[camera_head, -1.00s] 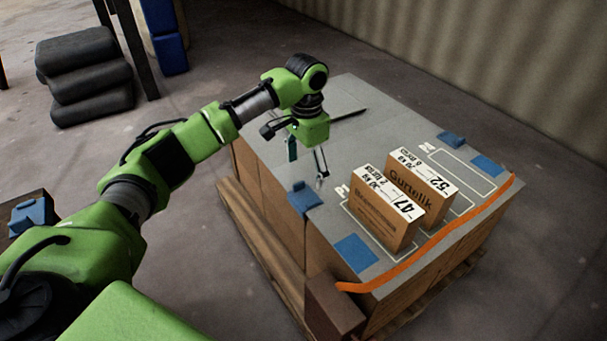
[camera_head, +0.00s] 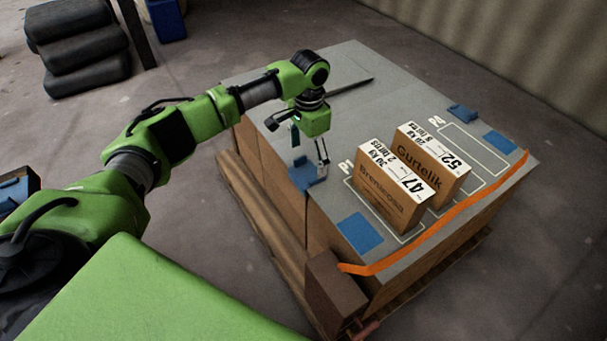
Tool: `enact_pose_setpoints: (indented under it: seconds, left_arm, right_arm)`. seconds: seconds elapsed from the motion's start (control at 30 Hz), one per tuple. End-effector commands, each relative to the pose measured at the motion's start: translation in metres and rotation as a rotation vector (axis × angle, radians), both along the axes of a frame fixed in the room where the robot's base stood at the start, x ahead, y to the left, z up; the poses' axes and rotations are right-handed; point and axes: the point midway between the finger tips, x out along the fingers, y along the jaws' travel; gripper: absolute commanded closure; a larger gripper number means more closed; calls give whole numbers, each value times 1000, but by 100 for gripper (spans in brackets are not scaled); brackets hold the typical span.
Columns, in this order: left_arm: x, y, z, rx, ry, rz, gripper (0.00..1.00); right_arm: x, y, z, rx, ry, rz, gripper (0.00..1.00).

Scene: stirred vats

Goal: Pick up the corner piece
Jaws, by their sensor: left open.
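A small blue corner piece (camera_head: 306,180) sits at the left edge of the grey top of the box stack. A similar blue piece (camera_head: 462,113) lies at the far right edge of that top. My left gripper (camera_head: 309,157) is open, pointing down just above and behind the nearer piece. One fingertip overlaps that piece in the picture; I cannot tell whether they touch. Another blue piece (camera_head: 14,191) shows in a dark holder at the left picture edge. My right gripper is not in view.
Two labelled cartons, the front one (camera_head: 388,197) and the rear one (camera_head: 425,170), stand right of the gripper. Flat blue squares (camera_head: 360,233) mark the top. An orange strap (camera_head: 450,225) runs along its front edge. A dark rod (camera_head: 350,86) lies behind.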

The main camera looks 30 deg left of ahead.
Motion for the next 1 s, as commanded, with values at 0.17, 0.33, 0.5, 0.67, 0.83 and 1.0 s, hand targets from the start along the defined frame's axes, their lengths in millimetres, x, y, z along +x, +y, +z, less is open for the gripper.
enact_pose_setpoints:
  seconds: [0.17,0.33,0.5,0.67,0.83,1.0]
  left_arm:
    - [-5,2,-28,2,3,0,18]
    - [-4,2,-45,2,1,0,18]
    - [-4,2,-47,1,0,-1,18]
    - [-4,2,-47,1,0,0,31]
    - [-5,2,-47,1,2,0,62]
    - [-5,2,-48,2,3,0,62]
  right_arm:
    - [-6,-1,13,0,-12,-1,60]
    - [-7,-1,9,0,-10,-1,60]
    - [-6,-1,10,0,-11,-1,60]
    - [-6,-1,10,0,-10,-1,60]
    - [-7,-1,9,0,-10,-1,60]
    - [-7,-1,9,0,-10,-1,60]
